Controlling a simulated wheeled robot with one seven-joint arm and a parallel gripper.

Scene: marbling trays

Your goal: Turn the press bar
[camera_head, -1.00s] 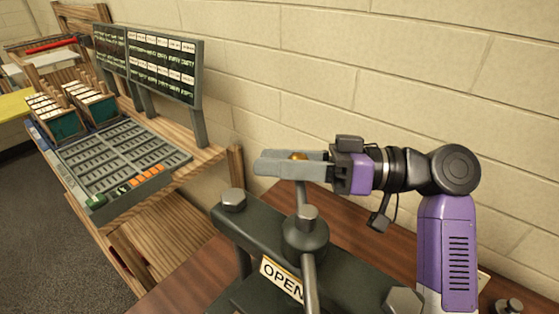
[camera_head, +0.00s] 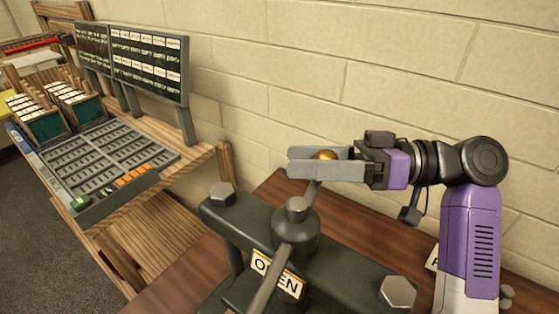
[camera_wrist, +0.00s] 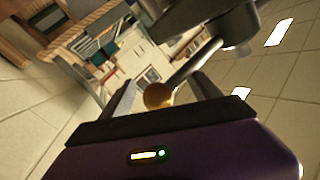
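The press bar (camera_head: 270,275) runs through a round hub with a bolt on top of the dark press (camera_head: 345,270). It slants from lower left to upper right in the head view. A gold ball knob (camera_head: 325,155) caps its far end, and it also shows in the wrist view (camera_wrist: 158,95). My gripper (camera_head: 320,163) has its two grey fingers either side of this knob. In the wrist view the fingers stand apart, with the knob nearer the left finger and a gap on its right. The near end of the bar is cut off by the frame.
A label reading OPEN (camera_head: 287,284), partly covered by the bar, sits on the press. A block wall (camera_head: 380,75) stands close behind my arm. At left is a wooden bench with a grey slotted tray (camera_head: 100,165) and a dark board (camera_head: 155,68).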

